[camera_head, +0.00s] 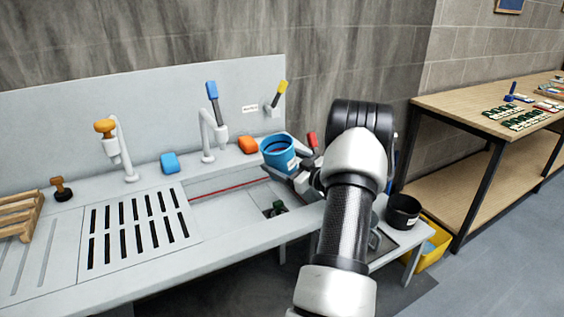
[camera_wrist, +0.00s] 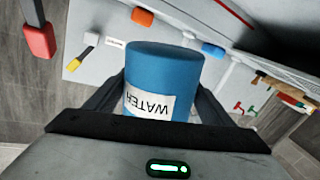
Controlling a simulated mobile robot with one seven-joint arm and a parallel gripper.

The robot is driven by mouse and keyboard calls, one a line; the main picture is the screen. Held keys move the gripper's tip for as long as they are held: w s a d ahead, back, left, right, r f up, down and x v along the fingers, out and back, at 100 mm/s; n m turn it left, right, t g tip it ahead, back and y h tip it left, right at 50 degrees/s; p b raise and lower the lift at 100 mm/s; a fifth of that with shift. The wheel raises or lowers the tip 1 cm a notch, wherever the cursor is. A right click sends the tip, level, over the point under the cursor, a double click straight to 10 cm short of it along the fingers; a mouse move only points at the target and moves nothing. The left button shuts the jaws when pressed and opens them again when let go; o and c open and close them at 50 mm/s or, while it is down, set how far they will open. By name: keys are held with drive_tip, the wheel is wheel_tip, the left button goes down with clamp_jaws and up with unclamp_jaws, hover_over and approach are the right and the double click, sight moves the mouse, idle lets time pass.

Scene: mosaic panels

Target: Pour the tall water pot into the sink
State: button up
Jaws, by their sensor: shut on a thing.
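The tall water pot is a blue cylinder (camera_head: 279,158) with a dark inside, seen at the centre of the head view. Its open rim faces up, and it is held above the back right of the sink. In the wrist view the blue pot (camera_wrist: 165,62) fills the middle, with a white WATER label reading upside down. My gripper (camera_head: 297,172) is shut on it, with a dark finger on either side. The sink basin (camera_head: 225,208) is a grey recess in the counter, below and left of the pot. My arm covers the counter's right part. The pot's contents cannot be made out.
Taps with orange (camera_head: 105,127), blue (camera_head: 212,90) and yellow (camera_head: 282,88) handles stand along the back. Blue (camera_head: 169,163) and orange (camera_head: 248,145) blocks lie near them. A slotted drain panel (camera_head: 135,228) is left. A black pot (camera_head: 403,211) and wooden table (camera_head: 440,101) are right.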

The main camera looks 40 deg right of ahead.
drive_tip(key=shift+w+a+f+n+b, duration=0.15)
drive_tip(key=shift+a+n+b, duration=0.25)
drive_tip(key=shift+n, duration=0.25)
drive_tip(key=shift+s+a+f+n+b, duration=0.15)
drive_tip(key=shift+a+n+b, duration=0.15)
drive_tip(key=shift+n+b, duration=0.25)
drive_tip(key=shift+w+a+f+n+b, duration=0.15)
drive_tip(key=shift+a+f+n+b, duration=0.45)
drive_tip(key=shift+f+n+b, duration=0.4)
drive_tip(key=shift+f+n+g+h+b, duration=0.3)
drive_tip(key=shift+f+h+b, duration=0.05)
drive_tip(key=shift+h+b, duration=0.05)
drive_tip(key=shift+a+f+n+b, duration=0.1)
drive_tip(key=shift+f+n+b, duration=0.2)
drive_tip(key=shift+b, duration=0.05)
drive_tip(key=shift+f, duration=0.2)
drive_tip(key=shift+r+n, duration=0.7)
drive_tip(key=shift+n, duration=0.2)
drive_tip(key=shift+f+n+b, duration=0.15)
drive_tip(key=shift+n+b, duration=0.35)
drive_tip(key=shift+b, duration=0.15)
drive_tip(key=shift+a+f+n+h+b, duration=0.25)
drive_tip(key=shift+n+h+b, duration=0.15)
drive_tip(key=shift+n+b, duration=0.55)
drive_tip(key=shift+a+r+n+b, duration=0.2)
drive_tip(key=shift+a+n+b, duration=0.1)
drive_tip(key=shift+n+b, duration=0.05)
